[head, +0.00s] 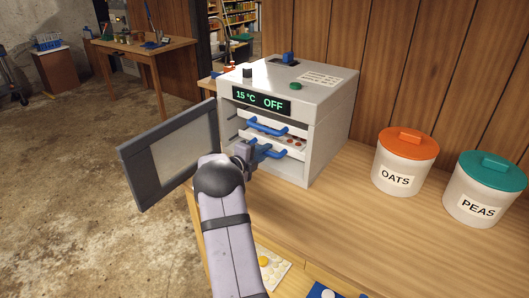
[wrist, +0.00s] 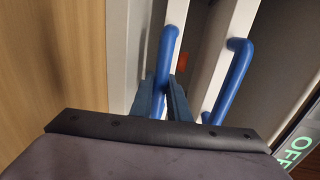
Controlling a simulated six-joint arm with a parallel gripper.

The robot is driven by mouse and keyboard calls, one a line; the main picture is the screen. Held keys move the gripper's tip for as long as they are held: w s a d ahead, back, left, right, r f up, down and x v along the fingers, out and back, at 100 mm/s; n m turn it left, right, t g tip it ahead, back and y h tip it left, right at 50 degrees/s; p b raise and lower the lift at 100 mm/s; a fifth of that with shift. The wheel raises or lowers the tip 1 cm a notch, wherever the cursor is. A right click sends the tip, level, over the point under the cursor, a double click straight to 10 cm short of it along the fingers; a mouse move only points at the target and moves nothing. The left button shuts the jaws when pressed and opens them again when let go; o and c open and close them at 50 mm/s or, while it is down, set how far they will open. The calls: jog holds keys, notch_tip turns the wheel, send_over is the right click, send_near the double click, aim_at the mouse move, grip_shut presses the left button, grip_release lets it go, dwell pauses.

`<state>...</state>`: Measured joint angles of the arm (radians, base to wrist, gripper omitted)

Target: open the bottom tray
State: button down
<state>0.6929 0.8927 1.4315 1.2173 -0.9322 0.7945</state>
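The white dehydrator-like box (head: 325,125) stands on the wooden bench with its grey-framed door (head: 170,160) swung open to the left. Two trays with blue handles show inside. The bottom tray (head: 294,153) has the lower handle, and small red pieces show above it. My gripper (head: 250,153) is at this lower handle. In the wrist view, my gripper's fingers (wrist: 163,92) lie on either side of the bottom tray's handle (wrist: 166,52). I cannot tell whether they press on it. The upper tray's handle (wrist: 231,80) is apart from the fingers, to the right.
The display reads 15 °C OFF. Jars labelled OATS (head: 396,180) and PEAS (head: 478,207) stand on the bench (head: 350,235) to the right. A light tray with round pieces (head: 272,268) lies near the front. The open door stands left of my arm.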

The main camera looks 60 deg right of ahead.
jog(key=shift+a, duration=0.15)
jog(key=f+b+v, duration=0.1)
jog(key=f+v, duration=0.1)
jog(key=v, duration=1)
jog(key=a+f+b+v, duration=0.1)
jog(key=f+b+v, duration=0.1)
jog(key=v, duration=1)
jog(key=shift+a+f, duration=0.35)
jog(key=shift+f, duration=0.15)
jog(key=c, duration=1.7)
grip_release()
jog(key=shift+b+v, duration=0.4)
jog(key=shift+v, duration=3.3)
jog(key=shift+w, duration=0.1)
